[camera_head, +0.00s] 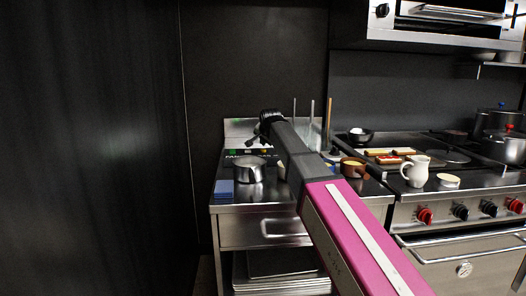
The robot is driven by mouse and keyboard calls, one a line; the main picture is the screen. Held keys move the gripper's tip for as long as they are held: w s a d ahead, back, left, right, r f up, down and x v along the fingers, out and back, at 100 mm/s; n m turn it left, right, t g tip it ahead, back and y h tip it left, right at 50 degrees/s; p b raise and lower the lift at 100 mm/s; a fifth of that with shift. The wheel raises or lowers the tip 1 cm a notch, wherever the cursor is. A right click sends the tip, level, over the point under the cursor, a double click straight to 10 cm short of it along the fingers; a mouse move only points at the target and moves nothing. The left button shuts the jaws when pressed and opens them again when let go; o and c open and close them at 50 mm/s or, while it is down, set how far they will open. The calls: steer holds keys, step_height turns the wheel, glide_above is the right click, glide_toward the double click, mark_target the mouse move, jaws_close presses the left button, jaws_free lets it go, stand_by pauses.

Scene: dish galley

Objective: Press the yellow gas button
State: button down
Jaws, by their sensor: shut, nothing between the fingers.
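My arm reaches from the lower right to the back of the steel counter (226,196). My dark gripper (265,133) is at its far end, in front of the steel back panel (236,129). The gripper is shut and empty. Small coloured marks, some green, show low on the back panel beside and below the gripper. They are too small to tell which is the yellow gas button, and the gripper and arm hide part of the panel. I cannot tell whether the gripper touches the panel.
A dark wall (95,150) closes the left side.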

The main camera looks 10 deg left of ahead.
steer(key=shift+f, duration=0.15)
stand_by(0.5)
steer(key=shift+f, duration=0.25)
steer(key=shift+f, duration=0.45)
stand_by(0.8)
steer(key=shift+r, duration=0.85)
steer(key=shift+r, duration=0.15)
steer(key=shift+r, duration=2.35)
steer(key=shift+s, duration=0.1)
